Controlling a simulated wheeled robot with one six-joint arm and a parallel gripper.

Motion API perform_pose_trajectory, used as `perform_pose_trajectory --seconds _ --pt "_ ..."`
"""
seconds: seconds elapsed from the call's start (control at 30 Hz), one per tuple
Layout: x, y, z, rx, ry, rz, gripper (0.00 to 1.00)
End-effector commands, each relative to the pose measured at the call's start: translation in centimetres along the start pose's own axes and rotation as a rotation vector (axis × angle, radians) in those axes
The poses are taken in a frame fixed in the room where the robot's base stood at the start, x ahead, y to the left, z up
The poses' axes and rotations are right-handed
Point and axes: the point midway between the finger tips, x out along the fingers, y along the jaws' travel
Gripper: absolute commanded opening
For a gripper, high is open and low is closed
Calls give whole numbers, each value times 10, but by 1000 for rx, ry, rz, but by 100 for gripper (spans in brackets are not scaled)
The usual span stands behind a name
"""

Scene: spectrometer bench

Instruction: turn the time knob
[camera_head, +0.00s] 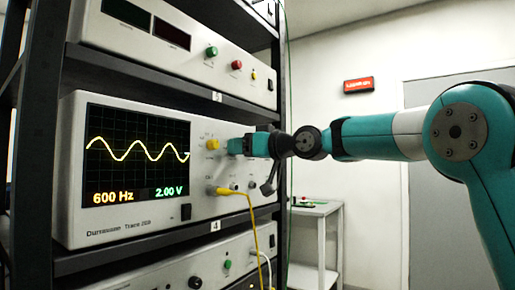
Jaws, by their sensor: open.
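The oscilloscope (140,228) stands on a rack shelf at the left. Its screen (138,165) shows a yellow sine wave, with 600 Hz and 2.00 V. A yellow knob (212,144) sits right of the screen. Its label is too small to read, so I cannot tell which control is the time knob. My gripper (240,147) is open at the right part of the front panel, just right of the yellow knob. It hides part of the panel behind it. I cannot tell whether it touches anything.
A yellow cable (252,222) hangs from a socket below the yellow knob. Another instrument (175,62) with green, red and yellow buttons is above, and one (165,275) below. Rack posts (39,120) flank the instruments. A small table (318,209) stands behind.

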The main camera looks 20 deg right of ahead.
Motion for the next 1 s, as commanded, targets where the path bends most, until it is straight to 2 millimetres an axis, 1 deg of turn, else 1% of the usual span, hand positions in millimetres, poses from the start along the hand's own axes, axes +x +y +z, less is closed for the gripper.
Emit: perform_pose_trajectory --seconds 0.07,0.17,0.5,0.63,0.7,0.8,1.0 --pt "-8 1 0 -1 1 3 49" --pt "-25 1 1 -2 2 5 49" --pt "-112 2 2 -2 2 9 49" --pt "-140 2 2 -1 0 8 49" --pt "-152 2 1 0 -1 7 49" --pt "-163 2 1 -1 0 5 49" --pt "-172 1 1 1 -1 2 49"
